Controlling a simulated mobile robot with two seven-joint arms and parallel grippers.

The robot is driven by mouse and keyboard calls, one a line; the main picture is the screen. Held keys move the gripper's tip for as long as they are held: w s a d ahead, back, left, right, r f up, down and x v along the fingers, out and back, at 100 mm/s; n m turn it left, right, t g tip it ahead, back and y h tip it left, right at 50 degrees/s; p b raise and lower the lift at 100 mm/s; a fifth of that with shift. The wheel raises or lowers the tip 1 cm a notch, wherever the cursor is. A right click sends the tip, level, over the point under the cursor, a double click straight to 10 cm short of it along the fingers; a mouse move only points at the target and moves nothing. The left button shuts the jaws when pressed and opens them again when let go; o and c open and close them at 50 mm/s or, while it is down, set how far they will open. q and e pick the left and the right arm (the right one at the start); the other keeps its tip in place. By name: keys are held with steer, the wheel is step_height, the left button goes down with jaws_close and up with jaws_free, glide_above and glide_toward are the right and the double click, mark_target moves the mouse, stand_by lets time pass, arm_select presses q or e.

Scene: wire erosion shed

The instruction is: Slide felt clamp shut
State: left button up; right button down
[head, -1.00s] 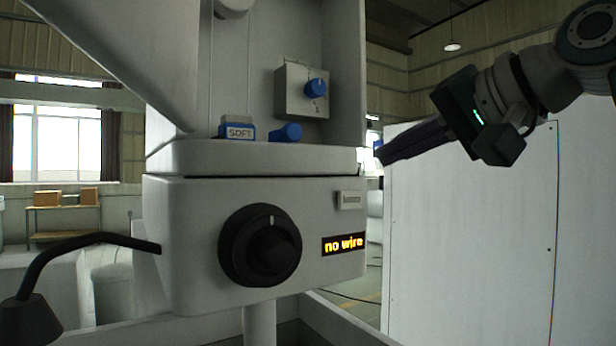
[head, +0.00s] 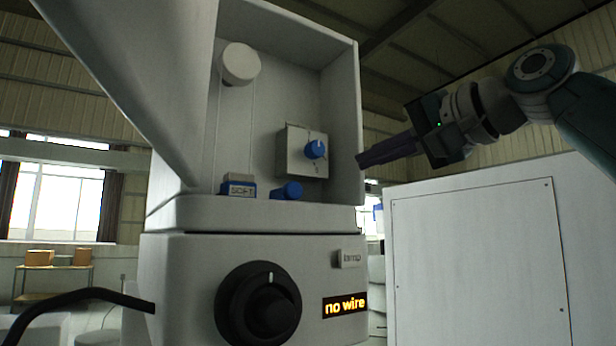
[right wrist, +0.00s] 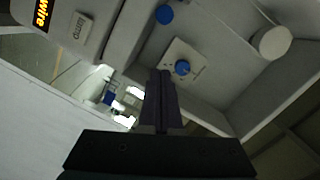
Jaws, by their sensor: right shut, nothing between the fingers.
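No part is labelled as the felt clamp, and I cannot tell for sure which it is. In the machine's open recess, a low blue and grey block (head: 238,188) with a label like "SOFT" sits on the ledge. A short blue cylinder (head: 288,190) lies to its right. Above it a grey square plate (head: 294,155) carries a blue knob (head: 316,149). My right gripper (head: 362,160) is shut and empty, its tips at the recess's right edge in the head view. The right wrist view shows the shut fingers (right wrist: 161,76) below the blue knob (right wrist: 182,68). My left gripper is out of view.
The machine's lower housing has a black dial (head: 258,306), a "lamp" button (head: 348,259) and a "no wire" display (head: 344,305). A white round roller (head: 240,63) is high in the recess. A large white cabinet (head: 470,265) stands right, below my right arm.

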mark_target(283, 193)
steer(key=w+a+f+p, duration=0.2)
steer(key=w+a+p, duration=0.2)
steer(key=a+p, duration=0.3)
steer(key=shift+w+a+f, duration=0.2)
steer(key=shift+w+f, duration=0.1)
stand_by(0.3)
steer(key=s+a+p, duration=0.1)
steer(key=s+a, duration=0.1)
steer(key=a, duration=0.1)
steer(key=shift+a+p, duration=0.3)
steer(key=shift+p, duration=0.05)
